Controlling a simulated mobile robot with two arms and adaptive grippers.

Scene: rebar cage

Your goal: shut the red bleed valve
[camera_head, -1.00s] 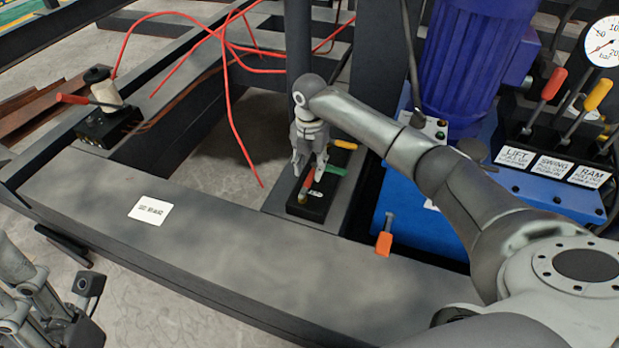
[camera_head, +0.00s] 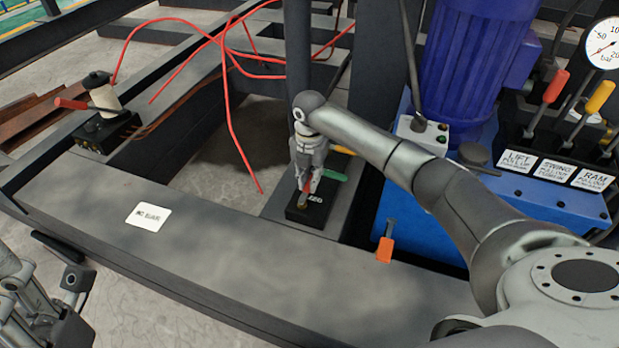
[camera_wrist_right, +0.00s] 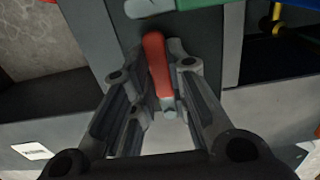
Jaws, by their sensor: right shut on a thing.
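The red bleed valve is a small red lever (camera_head: 308,186) on a black block (camera_head: 310,211) with partly hidden white lettering, on the dark steel frame. My right gripper (camera_head: 306,183) points down over it and is shut on the red lever. In the right wrist view the lever (camera_wrist_right: 157,62) lies between the fingers, running nearly straight up the picture from a metal pivot (camera_wrist_right: 168,106). The fingers hide part of the lever in the head view. My left gripper (camera_head: 30,300) is at the lower left edge, partly cut off; its jaws are unclear.
A green handle (camera_head: 335,175) and a partly hidden yellow handle (camera_head: 343,150) sit close beside the red lever. A dark post (camera_head: 298,50) stands just behind. The blue power unit (camera_head: 440,225) with levers is to the right. Red hoses (camera_head: 228,90) hang at left.

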